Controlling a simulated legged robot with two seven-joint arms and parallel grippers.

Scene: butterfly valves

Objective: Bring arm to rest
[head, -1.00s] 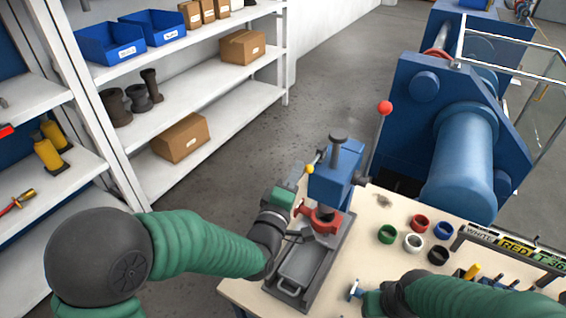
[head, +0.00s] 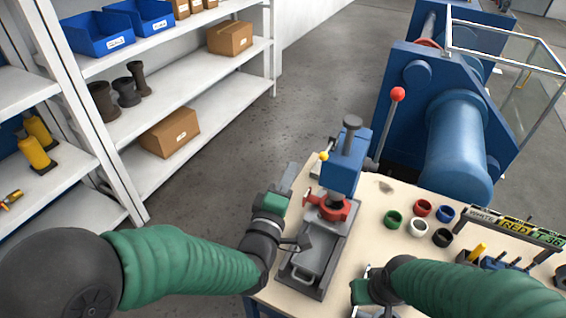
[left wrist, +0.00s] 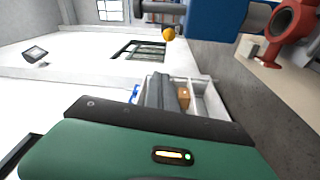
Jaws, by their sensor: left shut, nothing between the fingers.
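My left gripper (head: 288,178) is shut and empty, just left of the blue press (head: 343,172), pointing away from me. In the left wrist view its dark fingers (left wrist: 158,92) are together beyond the green gripper body. A red valve body (head: 328,207) sits upright in the press, right of my left gripper and apart from it. It also shows in the left wrist view (left wrist: 290,28) at the top right. My right gripper (head: 366,298) is low over the front of the table; its fingers are too unclear to judge.
The beige table (head: 385,245) carries several coloured rings (head: 419,226) and a labelled rack (head: 510,229). A red-knobbed lever (head: 397,95) rises behind the press. White shelves (head: 190,98) stand at left, a blue machine (head: 458,140) at back right. Floor between shelves and table is clear.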

